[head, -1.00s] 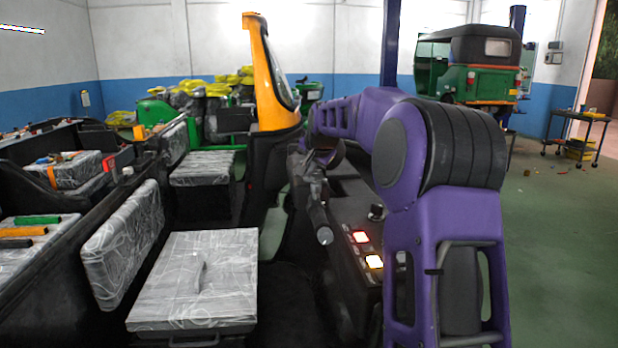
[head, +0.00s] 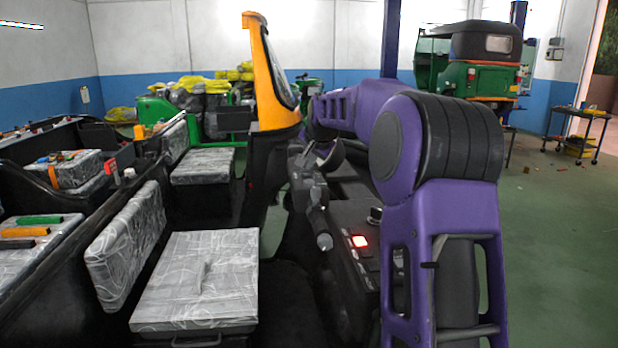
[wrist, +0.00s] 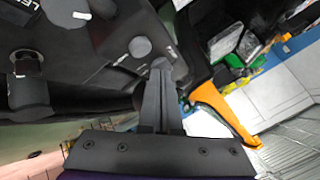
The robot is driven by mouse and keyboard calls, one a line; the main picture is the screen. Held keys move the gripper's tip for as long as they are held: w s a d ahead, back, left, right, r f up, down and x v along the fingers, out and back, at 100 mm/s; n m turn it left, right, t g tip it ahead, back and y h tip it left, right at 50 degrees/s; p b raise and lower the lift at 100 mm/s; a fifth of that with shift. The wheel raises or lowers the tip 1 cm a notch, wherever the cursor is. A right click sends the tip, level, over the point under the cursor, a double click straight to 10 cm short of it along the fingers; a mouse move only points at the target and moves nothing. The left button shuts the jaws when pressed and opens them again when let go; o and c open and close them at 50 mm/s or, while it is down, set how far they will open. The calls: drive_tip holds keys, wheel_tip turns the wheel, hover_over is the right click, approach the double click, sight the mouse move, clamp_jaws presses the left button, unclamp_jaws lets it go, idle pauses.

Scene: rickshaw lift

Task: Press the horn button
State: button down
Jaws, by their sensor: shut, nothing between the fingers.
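My gripper (wrist: 160,68) is shut and empty in the wrist view, its fingertips close to a round grey button or knob (wrist: 140,47) on a dark panel. I cannot tell whether the tips touch it, or whether it is the horn button. My purple arm reaches over the dashboard there, and I cannot make out the fingertips.
A handlebar grip (head: 324,241) sticks out left of the buttons. A wrapped seat (head: 200,278) is at the front left, and a yellow windshield frame (head: 268,75) rises behind. A green rickshaw (head: 483,75) stands at the back right. Floor at the right is mostly clear.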

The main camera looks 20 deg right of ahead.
sight(309, 182)
drive_tip(key=shift+r+p, duration=1)
drive_tip(key=shift+r, duration=0.65)
